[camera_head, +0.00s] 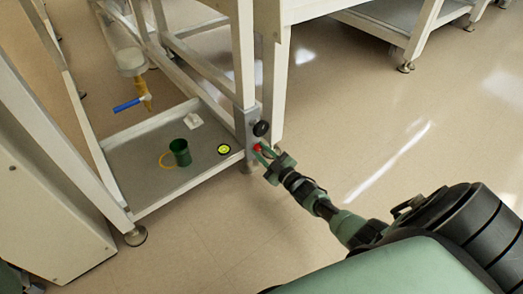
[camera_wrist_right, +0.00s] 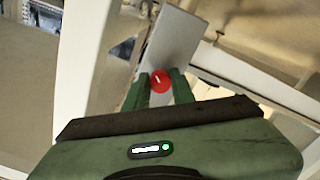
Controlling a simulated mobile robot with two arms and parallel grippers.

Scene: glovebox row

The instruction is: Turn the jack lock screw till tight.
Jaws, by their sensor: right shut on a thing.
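The jack lock screw is a small red knob (camera_head: 257,147) on the grey post (camera_head: 245,78) at the right front corner of the white frame. In the right wrist view the red knob (camera_wrist_right: 160,81) shows a short white mark, slightly tilted. My right gripper (camera_head: 262,151) reaches it from the lower right and is shut on it. In the right wrist view the two green fingers (camera_wrist_right: 160,84) stand on either side of the knob. The knob's rear side is hidden. My left gripper is not in view.
A black knob (camera_head: 261,128) sits just above the red one. Floor at right is clear.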

